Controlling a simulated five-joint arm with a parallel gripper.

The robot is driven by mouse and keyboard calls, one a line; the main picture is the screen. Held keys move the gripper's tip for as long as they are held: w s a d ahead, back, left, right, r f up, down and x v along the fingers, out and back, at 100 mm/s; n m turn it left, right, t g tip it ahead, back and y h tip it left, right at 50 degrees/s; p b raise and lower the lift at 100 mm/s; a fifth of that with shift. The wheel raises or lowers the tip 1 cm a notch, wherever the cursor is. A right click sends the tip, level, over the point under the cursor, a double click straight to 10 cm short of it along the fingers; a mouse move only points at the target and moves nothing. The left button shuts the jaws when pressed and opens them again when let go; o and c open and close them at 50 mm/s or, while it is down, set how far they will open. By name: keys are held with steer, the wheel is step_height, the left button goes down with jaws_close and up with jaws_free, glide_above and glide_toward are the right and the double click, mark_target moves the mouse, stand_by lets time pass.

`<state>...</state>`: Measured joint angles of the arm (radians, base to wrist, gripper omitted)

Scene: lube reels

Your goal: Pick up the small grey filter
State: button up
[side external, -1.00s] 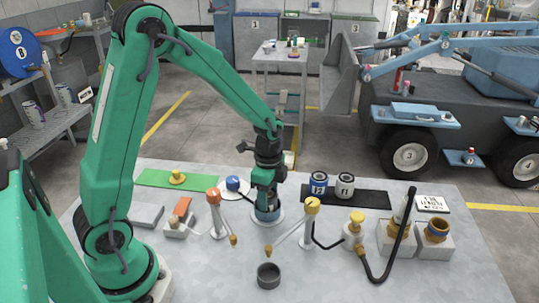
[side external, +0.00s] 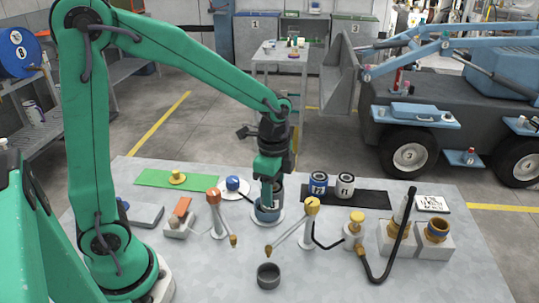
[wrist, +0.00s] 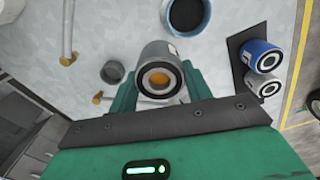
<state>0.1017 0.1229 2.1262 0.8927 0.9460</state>
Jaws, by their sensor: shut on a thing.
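The small grey filter (wrist: 158,53) sits between the fingers of my gripper (wrist: 160,92) in the wrist view, its black-ringed end with an orange centre facing the camera. My gripper is shut on it. In the side view my gripper (side external: 270,195) points down over the round blue-grey pan (side external: 267,217). The filter (side external: 279,188) shows only partly there, behind the fingers. In the wrist view the pan (wrist: 187,14) lies beyond the filter. I cannot tell the exact gap between filter and pan.
A blue filter (side external: 319,183) and a white-grey filter (side external: 345,185) stand on a black mat (side external: 372,199). A dark cup (side external: 268,275) stands in front. Orange-topped (side external: 214,197) and yellow-topped (side external: 311,208) posts with arms flank the pan's front. A green mat (side external: 150,179) lies at the back left.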

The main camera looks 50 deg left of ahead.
mark_target(277, 191)
steer(key=shift+s+d+r, duration=0.35)
steer(key=shift+d+r, duration=0.15)
steer(key=shift+d, duration=0.2)
steer(key=shift+s+d+r, duration=0.4)
steer(key=shift+d+r, duration=0.05)
steer(key=shift+d, duration=0.25)
steer(key=shift+s+d+r, duration=0.35)
steer(key=shift+d+r, duration=0.15)
steer(key=shift+d, duration=0.2)
